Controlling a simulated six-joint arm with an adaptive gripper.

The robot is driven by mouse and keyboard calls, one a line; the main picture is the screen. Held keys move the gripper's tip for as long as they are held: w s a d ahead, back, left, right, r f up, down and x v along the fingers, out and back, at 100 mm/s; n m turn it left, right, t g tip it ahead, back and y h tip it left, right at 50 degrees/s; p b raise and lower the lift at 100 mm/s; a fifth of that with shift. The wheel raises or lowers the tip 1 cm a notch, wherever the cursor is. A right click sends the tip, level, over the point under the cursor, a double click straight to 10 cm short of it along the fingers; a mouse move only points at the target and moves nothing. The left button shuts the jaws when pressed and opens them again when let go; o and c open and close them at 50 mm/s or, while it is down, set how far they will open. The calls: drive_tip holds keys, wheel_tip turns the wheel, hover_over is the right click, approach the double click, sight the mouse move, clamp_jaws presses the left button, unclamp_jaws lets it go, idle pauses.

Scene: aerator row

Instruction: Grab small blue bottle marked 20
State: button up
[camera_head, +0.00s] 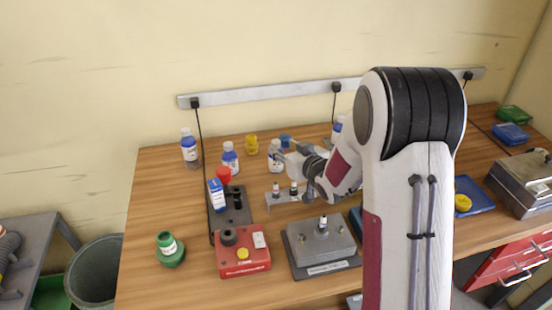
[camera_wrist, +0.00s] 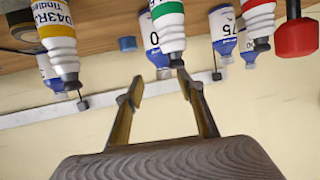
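My gripper (camera_wrist: 160,84) is open and empty in the wrist view, its two fingers apart. That view appears upside down. A blue-and-white bottle (camera_wrist: 150,35) with a label ending in "0" shows near the fingertips, partly hidden by a green-banded vial (camera_wrist: 168,25); its full number is not readable. Another bottle marked 75 (camera_wrist: 222,30) stands to its right. In the head view, my gripper (camera_head: 285,161) is beside a bottle (camera_head: 275,154) at the back of the table. Other similar bottles (camera_head: 190,148) (camera_head: 230,158) stand to the left. Their numbers are unreadable there.
A small stand (camera_head: 272,200) with vials is in front of my gripper. A red-capped item (camera_head: 223,174), yellow item (camera_head: 251,145) and blue cap (camera_head: 285,141) are nearby. A red box (camera_head: 243,260) and grey device (camera_head: 320,243) occupy the front. The table's left-front area is clearer.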

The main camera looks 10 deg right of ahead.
sight(278, 147)
drive_tip(key=shift+x, duration=1)
drive_tip(key=shift+a+x, duration=0.15)
drive_tip(key=shift+x, duration=0.65)
drive_tip(key=shift+a+x, duration=0.15)
drive_tip(key=shift+x, duration=0.65)
drive_tip(key=shift+s+f, duration=0.1)
clamp_jaws()
